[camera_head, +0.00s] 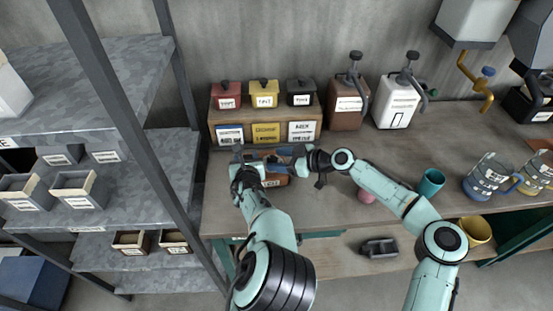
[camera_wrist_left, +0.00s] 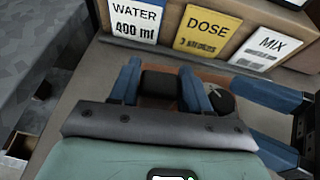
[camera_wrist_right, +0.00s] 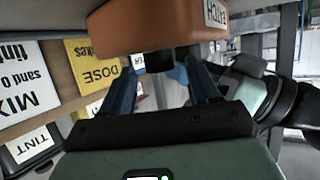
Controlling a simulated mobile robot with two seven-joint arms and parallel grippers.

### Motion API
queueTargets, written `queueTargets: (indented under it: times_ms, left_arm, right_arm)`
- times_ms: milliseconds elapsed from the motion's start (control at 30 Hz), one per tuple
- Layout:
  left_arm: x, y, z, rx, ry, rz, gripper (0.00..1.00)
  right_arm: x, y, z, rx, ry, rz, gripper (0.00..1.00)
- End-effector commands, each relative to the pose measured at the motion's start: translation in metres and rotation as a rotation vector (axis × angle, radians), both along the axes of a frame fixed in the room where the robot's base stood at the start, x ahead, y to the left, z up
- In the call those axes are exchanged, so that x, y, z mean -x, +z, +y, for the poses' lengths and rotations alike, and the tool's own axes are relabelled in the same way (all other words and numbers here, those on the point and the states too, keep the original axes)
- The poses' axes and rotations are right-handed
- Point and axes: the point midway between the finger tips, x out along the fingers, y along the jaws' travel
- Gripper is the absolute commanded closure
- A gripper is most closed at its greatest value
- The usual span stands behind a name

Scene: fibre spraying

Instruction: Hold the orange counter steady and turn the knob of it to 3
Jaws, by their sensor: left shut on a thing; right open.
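The orange counter (camera_head: 284,181) is on the bench below the recipe cards, mostly covered by my grippers in the head view. In the right wrist view its orange body (camera_wrist_right: 150,30) and white label show at the top. My left gripper (camera_wrist_left: 165,88) is shut on the counter's black block (camera_wrist_left: 158,83), one blue finger on each side. The dark round knob (camera_wrist_left: 221,99) is just right of these fingers. My right gripper (camera_wrist_left: 262,115) is open, its fingers reaching in from the right close to the knob. The knob's setting cannot be read.
A wooden rack (camera_head: 262,118) with red, yellow and black boxes stands behind the counter. Brown (camera_head: 347,105) and white (camera_head: 397,103) dispensers are to its right. A pink object (camera_head: 366,196), a teal cup (camera_head: 430,183) and jugs stand rightward. Metal shelves are left.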

Motion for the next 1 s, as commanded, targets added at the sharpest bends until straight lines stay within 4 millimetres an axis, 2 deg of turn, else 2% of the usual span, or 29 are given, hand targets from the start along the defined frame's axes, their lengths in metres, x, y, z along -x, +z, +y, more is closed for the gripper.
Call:
queueTargets:
  times_ms: [133, 433, 467, 600, 633, 1000]
  left_arm:
    - [-0.0005, 0.0012, 0.0, 0.001, 0.0, -0.003, 1.0]
    - [-0.0005, 0.0012, 0.0001, 0.001, 0.0, -0.003, 1.0]
    - [-0.0005, 0.0012, 0.0001, 0.001, 0.0, -0.003, 1.0]
    - [-0.0005, 0.0012, 0.0001, 0.001, 0.0, -0.003, 1.0]
    - [-0.0005, 0.0012, 0.0001, 0.001, 0.0, -0.003, 1.0]
    - [-0.0004, 0.0012, 0.0, 0.0, 0.0, -0.003, 1.0]
  right_arm:
    - [-0.0047, -0.0036, 0.0094, -0.001, 0.0, 0.0, 0.39]
    - [-0.0057, -0.0048, 0.0105, 0.0, -0.001, 0.0, 0.39]
    - [-0.0056, -0.0048, 0.0106, 0.0, -0.001, 0.0, 0.46]
    - [-0.0056, -0.0047, 0.0105, 0.0, -0.001, 0.0, 0.91]
    - [-0.0056, -0.0047, 0.0105, 0.0, -0.001, 0.0, 0.96]
    - [-0.0045, -0.0038, 0.0121, 0.006, -0.054, -0.001, 0.95]
